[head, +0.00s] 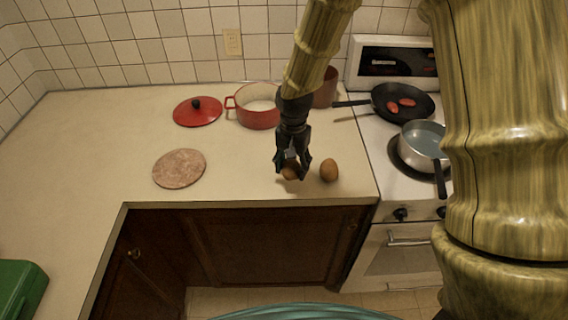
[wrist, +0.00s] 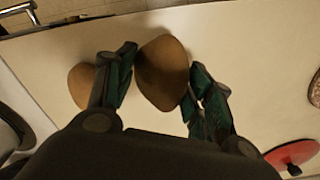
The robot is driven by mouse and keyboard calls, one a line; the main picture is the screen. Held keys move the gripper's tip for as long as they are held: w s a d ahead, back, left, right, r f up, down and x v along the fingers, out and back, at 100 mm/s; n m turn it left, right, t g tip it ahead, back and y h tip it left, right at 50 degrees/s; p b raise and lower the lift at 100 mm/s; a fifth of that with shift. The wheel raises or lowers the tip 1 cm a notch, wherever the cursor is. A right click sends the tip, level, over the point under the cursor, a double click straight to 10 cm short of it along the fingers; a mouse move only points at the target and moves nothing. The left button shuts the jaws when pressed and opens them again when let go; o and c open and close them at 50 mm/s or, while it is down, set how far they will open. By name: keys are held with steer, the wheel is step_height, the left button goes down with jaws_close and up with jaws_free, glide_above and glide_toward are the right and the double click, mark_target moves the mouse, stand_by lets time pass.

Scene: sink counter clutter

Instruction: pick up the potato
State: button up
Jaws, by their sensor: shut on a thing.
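A brown, rounded potato (head: 289,172) is between the fingers of my gripper (head: 293,168), near the front edge of the counter. In the wrist view the potato (wrist: 162,73) sits between the two dark green fingers of my gripper (wrist: 158,84), which is shut on it. The fingers hide part of it in the head view. I cannot tell whether it touches the counter. A second brown, egg-shaped thing (head: 329,170) stands just to the right, outside the fingers; it also shows at the left in the wrist view (wrist: 81,86).
A red pot (head: 258,119) and red lid (head: 197,112) are at the back. A round speckled board (head: 179,168) lies left. The stove at right holds a black pan (head: 382,104) and a metal saucepan (head: 423,142). The counter between board and gripper is clear.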

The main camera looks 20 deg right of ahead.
steer(key=s+d+b, duration=0.1)
steer(key=s, duration=0.2)
steer(key=s+d+b, duration=0.1)
steer(key=s, duration=0.2)
steer(key=s+d+r, duration=0.1)
steer(key=s, duration=0.2)
steer(key=shift+s+d+b, duration=0.2)
steer(key=shift+s+b, duration=0.15)
steer(key=shift+b, duration=0.05)
steer(key=w+d+r+p, duration=0.2)
steer(key=d+r+p, duration=0.45)
steer(key=d, duration=0.35)
steer(key=w+d+r+p, duration=0.2)
steer(key=d+r+p, duration=0.3)
steer(key=d+p, duration=0.4)
steer(key=w+d, duration=0.1)
steer(key=d, duration=0.5)
steer(key=w+d+r, duration=0.1)
steer(key=d, duration=0.6)
steer(key=w+d+r, duration=0.1)
steer(key=d, duration=0.6)
steer(key=shift+w+r, duration=0.15)
steer(key=shift+w, duration=0.2)
steer(key=shift+f+b, duration=2.2)
steer(key=shift+f, duration=3.1)
steer(key=shift+c, duration=0.2)
